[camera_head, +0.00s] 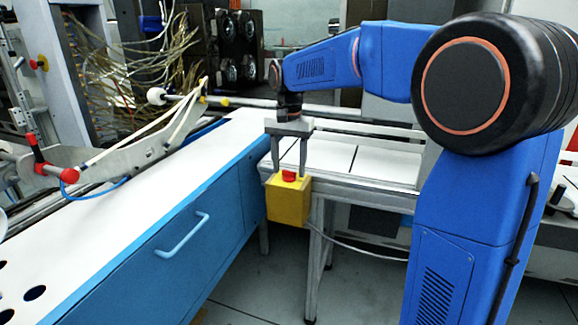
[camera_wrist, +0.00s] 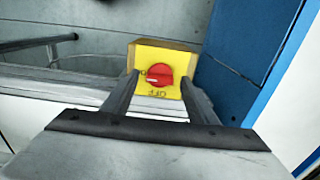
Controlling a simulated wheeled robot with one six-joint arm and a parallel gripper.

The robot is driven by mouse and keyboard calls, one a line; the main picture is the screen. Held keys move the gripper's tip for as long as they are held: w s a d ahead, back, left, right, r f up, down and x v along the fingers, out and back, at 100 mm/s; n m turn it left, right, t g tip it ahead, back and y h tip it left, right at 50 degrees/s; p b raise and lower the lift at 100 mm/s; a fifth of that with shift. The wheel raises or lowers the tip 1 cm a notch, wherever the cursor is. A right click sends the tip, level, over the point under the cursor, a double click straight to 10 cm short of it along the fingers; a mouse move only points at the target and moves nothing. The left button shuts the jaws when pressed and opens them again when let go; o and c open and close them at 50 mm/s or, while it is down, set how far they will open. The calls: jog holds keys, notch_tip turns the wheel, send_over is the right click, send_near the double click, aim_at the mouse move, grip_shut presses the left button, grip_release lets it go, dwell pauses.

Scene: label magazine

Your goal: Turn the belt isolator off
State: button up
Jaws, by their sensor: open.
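The belt isolator is a yellow box (camera_head: 287,203) with a red rotary knob (camera_head: 289,176) on top, at the near corner of the white-topped table. In the wrist view the yellow box (camera_wrist: 142,55) shows its face with the red knob (camera_wrist: 160,75), a pale mark on the knob and the word OFF beside it, upside down. Which position the knob is set to, I cannot tell. My gripper (camera_head: 289,172) points down over the box, open, with one finger on each side of the knob. In the wrist view the fingers of my gripper (camera_wrist: 160,80) look apart from the knob.
A blue cabinet (camera_head: 170,255) with a white top and a pale handle (camera_head: 182,237) stands left of the box. The white-topped table (camera_head: 385,165) lies behind and right. A grey cable (camera_head: 350,249) runs from the box to the right. Red-handled machine parts (camera_head: 55,172) are at far left.

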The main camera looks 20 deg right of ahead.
jog(key=shift+f, duration=0.1)
jog(key=c, duration=1.1)
jog(key=shift+o, duration=0.2)
